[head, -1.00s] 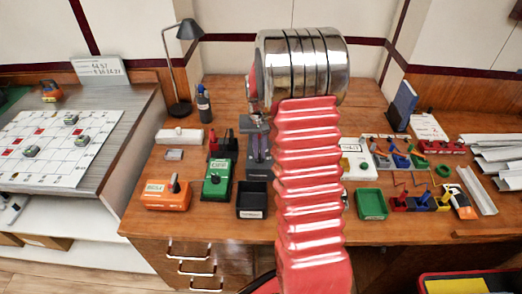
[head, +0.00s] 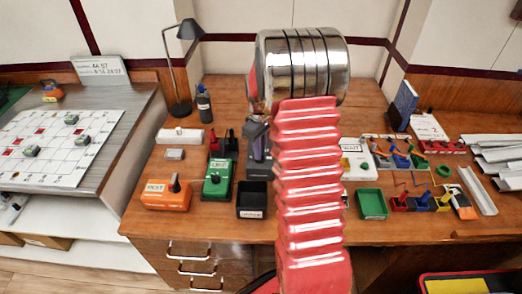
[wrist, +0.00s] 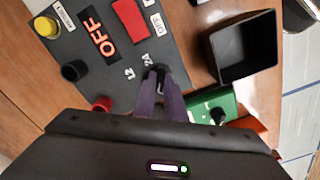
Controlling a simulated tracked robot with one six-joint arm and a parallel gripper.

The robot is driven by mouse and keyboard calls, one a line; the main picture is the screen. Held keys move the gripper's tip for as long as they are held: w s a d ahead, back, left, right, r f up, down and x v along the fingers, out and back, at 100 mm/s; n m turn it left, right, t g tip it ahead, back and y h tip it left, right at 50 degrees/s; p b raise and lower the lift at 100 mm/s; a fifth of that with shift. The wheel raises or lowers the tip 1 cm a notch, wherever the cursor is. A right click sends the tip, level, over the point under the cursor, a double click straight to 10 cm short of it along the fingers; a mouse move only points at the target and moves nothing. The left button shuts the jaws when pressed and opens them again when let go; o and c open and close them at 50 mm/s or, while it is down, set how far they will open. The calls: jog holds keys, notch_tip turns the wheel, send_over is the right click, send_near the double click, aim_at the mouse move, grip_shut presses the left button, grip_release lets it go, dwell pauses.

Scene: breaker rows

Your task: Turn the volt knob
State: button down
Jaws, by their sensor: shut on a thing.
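The volt knob (wrist: 154,76) is a black round knob beside the printed "12" and "24" on a dark grey panel (wrist: 150,30) in the wrist view. My gripper (wrist: 159,84) has purple fingers shut on the knob, which hide part of it. The panel also carries a lit orange "OFF" display (wrist: 98,37) and a red rocker switch (wrist: 130,18). In the head view, the grey unit (head: 257,166) stands mid-desk, partly hidden by my arm; the knob cannot be made out there.
A black open bin (wrist: 243,46) stands beside the panel. Black (wrist: 74,70) and red (wrist: 102,104) posts stand near my fingers. A green tray (head: 371,204) is at right.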

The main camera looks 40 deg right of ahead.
jog(key=shift+s+f+n, duration=0.1)
jog(key=shift+s+n, duration=0.05)
jog(key=shift+n, duration=0.7)
jog(key=shift+s+f+n, duration=0.1)
jog(key=shift+n, duration=0.75)
jog(key=c, duration=1.8)
grip_release()
jog(key=shift+w+r, duration=0.1)
jog(key=shift+r, duration=0.05)
jog(key=shift+r, duration=0.15)
jog(key=shift+r, duration=0.2)
notch_tip(320, 180, up, 13)
jog(key=shift+r, duration=0.1)
